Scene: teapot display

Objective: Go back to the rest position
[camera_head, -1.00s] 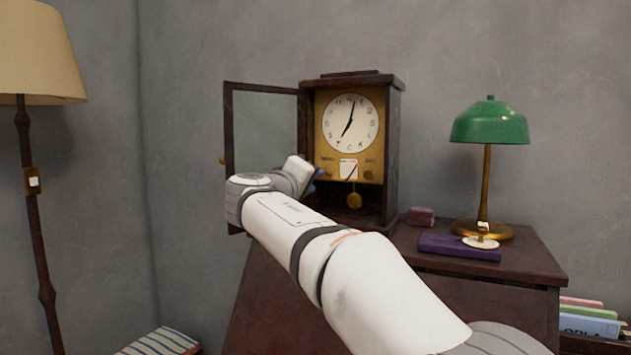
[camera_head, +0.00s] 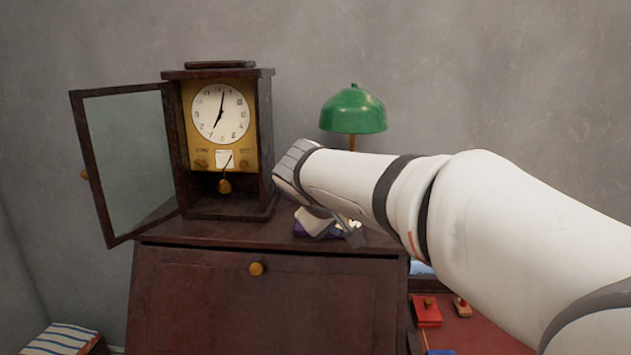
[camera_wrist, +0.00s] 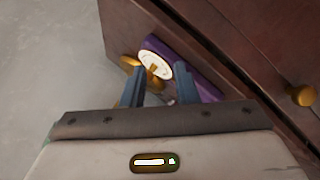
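In the head view my gripper (camera_head: 352,236) hangs in front of the desk top, right of the clock. A purple book (camera_wrist: 209,91) with a white disc (camera_wrist: 156,47) on it lies beyond the fingers. In the head view the book (camera_head: 301,229) is mostly hidden behind my gripper. The wooden clock (camera_head: 265,150) stands on the desk, its glass door (camera_head: 129,160) swung open to the left.
The dark wooden desk (camera_head: 200,300) has a round brass knob (camera_head: 257,269). The green lamp (camera_head: 353,112) stands behind my arm, which hides its lower part. Red items (camera_head: 427,311) lie at lower right. A striped object (camera_head: 62,338) is at lower left.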

